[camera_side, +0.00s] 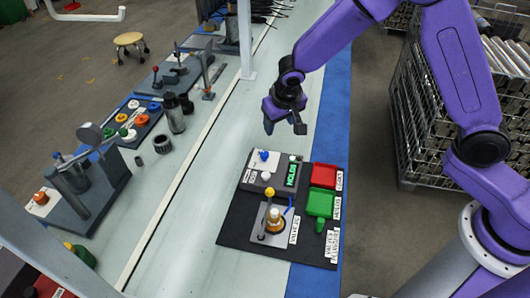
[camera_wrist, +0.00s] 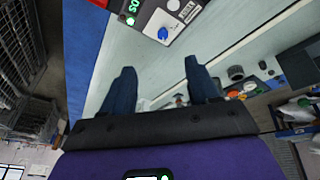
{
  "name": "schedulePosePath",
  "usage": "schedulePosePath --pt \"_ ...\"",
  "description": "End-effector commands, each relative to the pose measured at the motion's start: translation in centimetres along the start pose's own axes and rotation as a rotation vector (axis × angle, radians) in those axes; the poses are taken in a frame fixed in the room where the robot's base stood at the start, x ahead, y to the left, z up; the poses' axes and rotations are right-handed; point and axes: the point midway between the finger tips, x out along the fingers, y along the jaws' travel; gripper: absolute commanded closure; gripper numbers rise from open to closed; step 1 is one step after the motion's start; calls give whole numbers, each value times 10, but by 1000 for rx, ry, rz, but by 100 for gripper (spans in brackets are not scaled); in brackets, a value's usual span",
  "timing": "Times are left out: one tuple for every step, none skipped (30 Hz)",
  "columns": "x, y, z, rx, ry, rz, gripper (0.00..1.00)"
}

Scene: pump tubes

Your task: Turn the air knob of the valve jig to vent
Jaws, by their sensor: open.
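The grey test box (camera_side: 250,181) sits on the black mat, with a green lit display (camera_side: 291,174) that seems to read HOLDS. A blue knob (camera_side: 264,155) stands on its white labelled plate, and a white knob is below it. The blue knob also shows near the top of the wrist view (camera_wrist: 163,33). Which knob is the air knob I cannot read. Nearer the camera is a grey plate (camera_side: 257,236) labelled as a valve, holding a brass and orange valve (camera_side: 275,222). My gripper (camera_side: 284,128) is open and empty, above and beyond the box, touching nothing.
A red tray (camera_side: 324,176) and a green tray (camera_side: 320,204) stand right of the box, with a green piece (camera_side: 319,225) below. Tools and jigs line the bench's left side. The pale bench strip (camera_side: 190,200) left of the mat is clear.

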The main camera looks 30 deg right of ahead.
Motion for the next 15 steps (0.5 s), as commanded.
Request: schedulePosePath --pt "14 -3 -7 42 2 7 40" --pt "22 -4 -10 69 5 9 40" --pt "32 -5 -16 106 10 12 40" --pt "40 -6 -19 131 13 13 40" --pt "48 -6 -22 158 16 14 40" --pt "57 -7 -25 190 19 16 40" --pt "64 -7 -28 215 22 16 40" --pt "70 -7 -30 237 23 17 40" --pt "78 -7 -32 264 25 17 40" --pt "83 -6 -33 281 27 16 40" --pt "88 -6 -34 298 28 17 40" --pt "93 -6 -35 318 30 17 40" --pt "97 -6 -36 327 30 16 40" --pt "99 -5 -36 340 31 16 40" --pt "102 -5 -37 349 32 14 40"
